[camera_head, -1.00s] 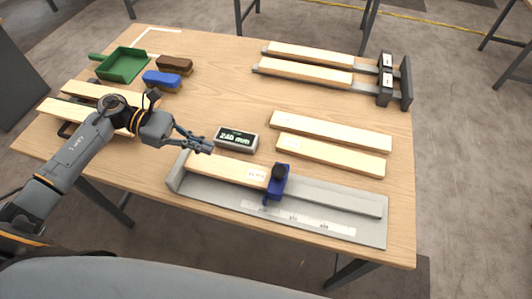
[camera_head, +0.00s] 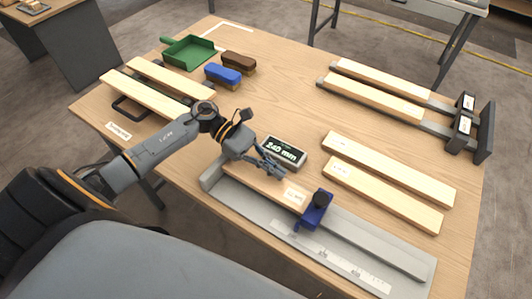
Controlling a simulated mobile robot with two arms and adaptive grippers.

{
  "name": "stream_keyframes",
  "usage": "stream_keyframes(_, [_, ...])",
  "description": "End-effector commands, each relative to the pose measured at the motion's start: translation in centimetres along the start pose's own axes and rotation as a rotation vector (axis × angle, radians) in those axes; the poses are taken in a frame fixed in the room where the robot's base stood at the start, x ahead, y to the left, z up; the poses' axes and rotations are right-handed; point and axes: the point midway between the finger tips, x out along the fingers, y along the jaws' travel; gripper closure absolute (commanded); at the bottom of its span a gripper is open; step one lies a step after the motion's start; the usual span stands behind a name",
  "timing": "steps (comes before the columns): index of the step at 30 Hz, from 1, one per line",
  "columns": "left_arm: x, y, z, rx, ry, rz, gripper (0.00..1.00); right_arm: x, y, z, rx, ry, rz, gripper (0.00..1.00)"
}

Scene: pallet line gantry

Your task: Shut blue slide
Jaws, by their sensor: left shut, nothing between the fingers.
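The blue slide (camera_head: 316,208) with a dark knob sits on the grey measuring fixture (camera_head: 412,260). It stands at the right end of a short wooden board (camera_head: 264,187) lying in the fixture; I cannot tell whether they touch. A display (camera_head: 283,152) behind the fixture reads 240 mm. My left gripper (camera_head: 277,173) is shut and empty. It is over the board, just in front of the display and left of the blue slide, apart from the slide. It hides part of the board. My right gripper is not in view.
Two loose boards (camera_head: 390,180) lie right of the display. Two more boards rest on rails (camera_head: 482,135) at the back right. A green dustpan (camera_head: 188,52), a blue brush (camera_head: 222,75), a brown brush (camera_head: 239,62) and boards (camera_head: 145,95) are at the left.

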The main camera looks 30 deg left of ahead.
Motion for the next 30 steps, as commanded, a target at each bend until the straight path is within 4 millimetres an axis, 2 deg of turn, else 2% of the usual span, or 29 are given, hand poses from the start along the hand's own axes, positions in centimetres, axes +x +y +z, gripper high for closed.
stream_keyframes(1, [1.1,0.0,0.6,-0.001,-0.005,-0.002,1.00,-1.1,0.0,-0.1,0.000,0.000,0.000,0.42])
stream_keyframes(6, [4.5,0.0,0.7,0.001,-0.004,-0.001,1.00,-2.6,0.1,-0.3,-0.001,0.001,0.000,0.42])
stream_keyframes(12, [7.0,0.0,1.3,0.000,-0.001,0.001,1.00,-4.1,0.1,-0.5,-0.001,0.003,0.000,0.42])
stream_keyframes(17, [7.7,0.1,1.3,0.000,0.000,0.002,1.00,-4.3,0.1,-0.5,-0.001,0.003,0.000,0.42])
stream_keyframes(30, [8.1,0.0,1.1,0.001,0.000,0.000,1.00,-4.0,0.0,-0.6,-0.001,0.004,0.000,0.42])
